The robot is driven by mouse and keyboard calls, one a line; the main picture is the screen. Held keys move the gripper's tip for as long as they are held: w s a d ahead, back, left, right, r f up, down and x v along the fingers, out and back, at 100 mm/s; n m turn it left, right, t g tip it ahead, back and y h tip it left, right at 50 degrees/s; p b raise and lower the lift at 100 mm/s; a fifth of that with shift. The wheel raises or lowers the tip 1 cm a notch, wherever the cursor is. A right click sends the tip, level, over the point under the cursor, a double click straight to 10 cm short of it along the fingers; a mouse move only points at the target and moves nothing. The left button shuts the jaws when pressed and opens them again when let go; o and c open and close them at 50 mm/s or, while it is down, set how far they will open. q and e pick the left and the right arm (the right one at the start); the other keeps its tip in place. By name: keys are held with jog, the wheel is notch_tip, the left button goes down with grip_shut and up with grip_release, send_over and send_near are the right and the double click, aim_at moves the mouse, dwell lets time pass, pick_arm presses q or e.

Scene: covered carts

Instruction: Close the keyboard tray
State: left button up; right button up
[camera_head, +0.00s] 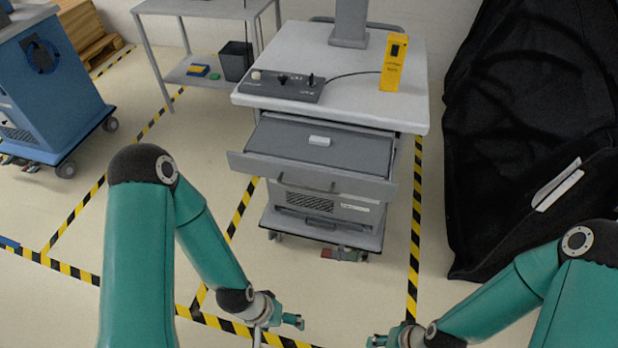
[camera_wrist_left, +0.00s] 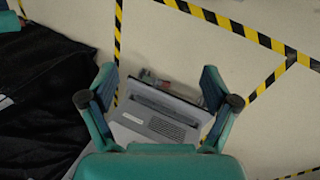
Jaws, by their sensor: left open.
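The keyboard tray (camera_head: 350,148) is a grey pull-out tray under the white top of the cart (camera_head: 420,112). It sticks out toward me, with a small white object (camera_head: 319,141) lying on it. My left gripper (camera_head: 277,328) is open and empty, low in front of the cart and apart from the tray. In the left wrist view its two fingers (camera_wrist_left: 157,92) are spread, with the cart's vented lower body (camera_wrist_left: 165,122) seen beyond them. My right gripper (camera_head: 388,339) is at the bottom edge of the head view, partly cut off, apart from the tray.
On the cart top stand a control box (camera_head: 281,87) with a cable and a yellow device (camera_head: 393,63). A black draped cover (camera_head: 530,110) stands on the right, a blue cart (camera_head: 45,90) on the left. Open floor with striped tape (camera_head: 415,215) lies around the cart.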

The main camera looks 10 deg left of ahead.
pick_arm(q)
jog(key=shift+m, duration=0.5)
jog(key=c, duration=0.5)
jog(key=m, duration=0.1)
jog(key=w+m, duration=0.1)
jog(key=m, duration=0.1)
jog(key=shift+d+r, duration=0.1)
jog(key=c, duration=0.6)
jog(key=w+m, duration=0.1)
jog(key=w+m+t, duration=0.1)
jog(key=m, duration=0.1)
jog(key=w+r+m, duration=0.1)
jog(key=shift+w+a+t+b, duration=0.15)
jog(key=shift+a+t+b, duration=0.15)
jog(key=shift+t, duration=0.1)
grip_shut()
jog(key=m+t+y+b, duration=0.3)
jog(key=m+t+b, duration=1.1)
jog(key=b, duration=2.1)
send_near(252, 168)
jog(key=shift+n+t, duration=0.8)
jog(key=w, duration=0.4)
jog(key=w+f, duration=0.1)
jog(key=w, duration=0.2)
jog(key=shift+d+f, duration=0.15)
jog(key=shift+d, duration=0.1)
